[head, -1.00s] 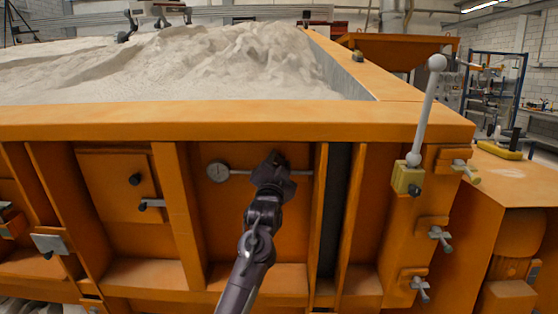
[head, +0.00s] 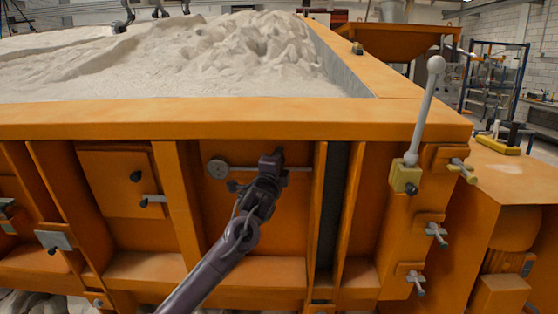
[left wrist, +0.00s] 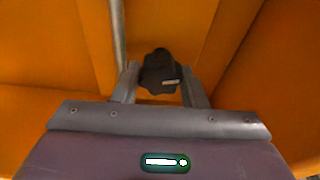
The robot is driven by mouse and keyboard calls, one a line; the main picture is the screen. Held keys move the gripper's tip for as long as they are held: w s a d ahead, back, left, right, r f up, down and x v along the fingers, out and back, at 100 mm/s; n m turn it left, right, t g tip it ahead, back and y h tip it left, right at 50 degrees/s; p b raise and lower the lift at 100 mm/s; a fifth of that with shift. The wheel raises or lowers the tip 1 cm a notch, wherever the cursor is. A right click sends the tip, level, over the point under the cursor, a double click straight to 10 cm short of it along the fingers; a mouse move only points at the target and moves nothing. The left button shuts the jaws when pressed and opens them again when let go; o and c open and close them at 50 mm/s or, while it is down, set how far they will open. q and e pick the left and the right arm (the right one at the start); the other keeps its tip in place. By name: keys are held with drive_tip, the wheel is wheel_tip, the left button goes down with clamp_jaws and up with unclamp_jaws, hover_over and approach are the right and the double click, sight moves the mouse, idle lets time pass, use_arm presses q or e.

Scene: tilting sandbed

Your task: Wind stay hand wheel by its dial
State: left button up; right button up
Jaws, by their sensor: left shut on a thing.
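The dial (head: 217,169) is a small round grey gauge at the left end of a thin horizontal stay rod (head: 300,169), on the orange front panel. Its reading is too small to make out. My left gripper (head: 274,160) is at the rod, to the right of the dial. In the left wrist view, the black hand wheel (left wrist: 158,74) sits between the two fingertips, and my left gripper (left wrist: 159,82) is shut on it. The rod (left wrist: 118,35) passes beside the left finger there. In the head view the gripper hides the wheel. My right gripper is not in view.
The orange sandbed rim (head: 230,115) runs above the panel, with sand (head: 200,60) behind it. Upright ribs (head: 185,200) flank the bay. A lever with a ball top (head: 425,110) and several clamps (head: 436,232) stand at the right. A latch door (head: 120,180) is at the left.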

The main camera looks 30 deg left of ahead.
use_arm(q)
drive_tip(key=shift+a+r+m, duration=0.3)
drive_tip(key=shift+r+m, duration=0.1)
idle(0.3)
drive_tip(key=o, duration=1)
drive_tip(key=shift+a+f, duration=0.1)
drive_tip(key=shift+f, duration=0.15)
drive_tip(key=shift+c, duration=0.2)
drive_tip(key=shift+f, duration=0.1)
drive_tip(key=shift+f, duration=0.15)
